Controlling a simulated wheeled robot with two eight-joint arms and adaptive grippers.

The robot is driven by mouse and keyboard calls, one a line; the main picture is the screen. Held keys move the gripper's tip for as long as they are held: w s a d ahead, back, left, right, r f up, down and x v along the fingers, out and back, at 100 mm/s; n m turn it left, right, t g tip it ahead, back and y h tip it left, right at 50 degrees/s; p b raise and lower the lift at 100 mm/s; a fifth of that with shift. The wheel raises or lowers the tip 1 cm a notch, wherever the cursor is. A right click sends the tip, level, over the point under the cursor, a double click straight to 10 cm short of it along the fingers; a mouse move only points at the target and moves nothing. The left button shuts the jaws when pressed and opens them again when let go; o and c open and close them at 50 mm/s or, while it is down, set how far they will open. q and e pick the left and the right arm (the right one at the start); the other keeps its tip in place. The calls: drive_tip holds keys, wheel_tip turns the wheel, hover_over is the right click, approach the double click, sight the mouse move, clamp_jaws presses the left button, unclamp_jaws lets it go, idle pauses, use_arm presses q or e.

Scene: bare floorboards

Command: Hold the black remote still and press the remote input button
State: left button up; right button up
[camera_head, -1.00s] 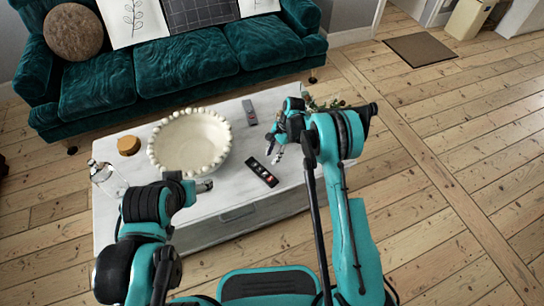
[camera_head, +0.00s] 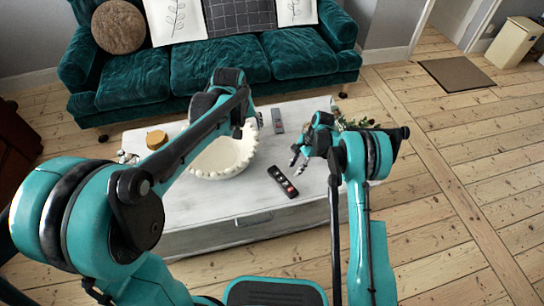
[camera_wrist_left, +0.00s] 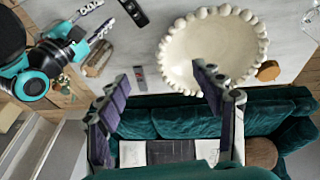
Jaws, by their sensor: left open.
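The black remote (camera_head: 283,181) lies flat on the white table, with red and pale buttons on its top. It also shows at the top of the left wrist view (camera_wrist_left: 133,12). My right gripper (camera_head: 298,159) is open and empty, just beyond and to the right of the remote. Its two parted fingers also show in the left wrist view (camera_wrist_left: 96,19). My left gripper (camera_wrist_left: 160,78) is open with nothing between its fingers. In the head view my left arm reaches over the cream bowl, with the gripper (camera_head: 239,126) above it, away from the black remote.
The cream beaded bowl (camera_head: 222,160) stands left of the remote. A grey remote (camera_head: 278,121) lies farther back. A round yellow-brown object (camera_head: 156,139) is at the left. A plant (camera_head: 358,123) is behind my right arm. A teal sofa (camera_head: 210,60) borders the table's far side.

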use_arm(q)
drive_tip(key=w+d+f+n+g, duration=0.2)
drive_tip(key=w+d+f, duration=0.2)
drive_tip(key=w+f, duration=0.75)
drive_tip(key=n+g, duration=0.2)
hover_over(272, 168)
wheel_tip(272, 168, down, 19)
drive_tip(key=shift+r, duration=0.1)
wheel_tip(272, 168, down, 8)
drive_tip(key=shift+f, duration=0.1)
drive_tip(key=c, duration=1.3)
use_arm(e)
clamp_jaws()
